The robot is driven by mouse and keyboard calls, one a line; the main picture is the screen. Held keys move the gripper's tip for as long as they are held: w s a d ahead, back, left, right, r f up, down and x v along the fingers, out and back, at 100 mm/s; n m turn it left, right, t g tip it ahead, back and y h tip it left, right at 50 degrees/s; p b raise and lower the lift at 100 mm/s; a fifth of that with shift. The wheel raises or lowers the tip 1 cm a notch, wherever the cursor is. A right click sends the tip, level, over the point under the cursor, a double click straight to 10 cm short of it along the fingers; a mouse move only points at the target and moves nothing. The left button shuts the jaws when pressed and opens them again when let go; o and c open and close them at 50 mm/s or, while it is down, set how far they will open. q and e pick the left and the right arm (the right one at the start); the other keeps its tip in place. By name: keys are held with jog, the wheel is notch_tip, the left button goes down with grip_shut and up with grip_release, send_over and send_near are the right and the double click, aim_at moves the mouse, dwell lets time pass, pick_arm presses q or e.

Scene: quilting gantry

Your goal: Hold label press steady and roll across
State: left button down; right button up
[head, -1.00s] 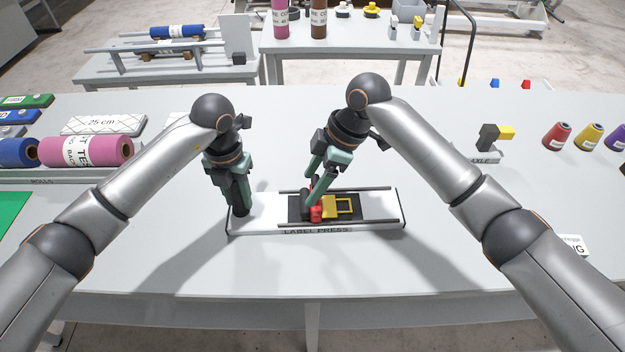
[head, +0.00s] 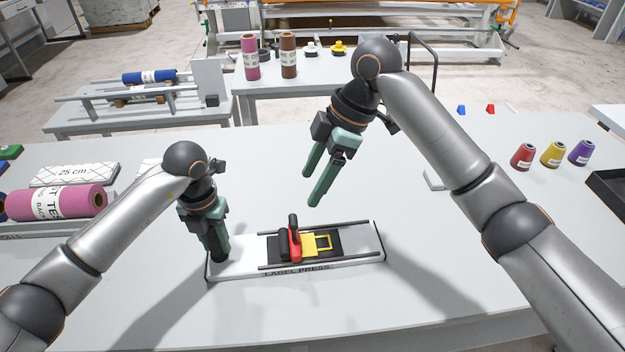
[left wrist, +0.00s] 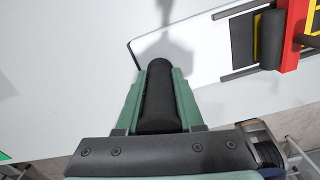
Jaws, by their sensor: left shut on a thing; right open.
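The label press (head: 237,266) is a long white base with two dark rails, lying on the grey table. A red roller carriage (head: 295,246) with a black upright grip sits mid-bed, beside a yellow frame (head: 325,243). My left gripper (head: 217,256) is shut on the black post at the press's left end. In the left wrist view the black post (left wrist: 159,95) lies between its green fingers, and part of the red carriage (left wrist: 293,35) shows at upper right. My right gripper (head: 311,188) is open and empty, above and behind the carriage, apart from it.
Pink roll (head: 60,202) and a 25 cm patterned block (head: 75,173) are at left. Red (head: 522,156), yellow (head: 552,154) and purple (head: 580,152) cones stand at right, near a black tray (head: 608,190). The table around the press is mostly clear.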

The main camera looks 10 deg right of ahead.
pick_arm(q)
jog(key=shift+s+f, duration=0.2)
jog(key=shift+f, duration=0.15)
jog(key=c, duration=1)
grip_release()
jog(key=o, duration=0.5)
jog(key=shift+w+r, duration=0.15)
jog(key=shift+r, duration=0.05)
jog(key=shift+o, duration=0.2)
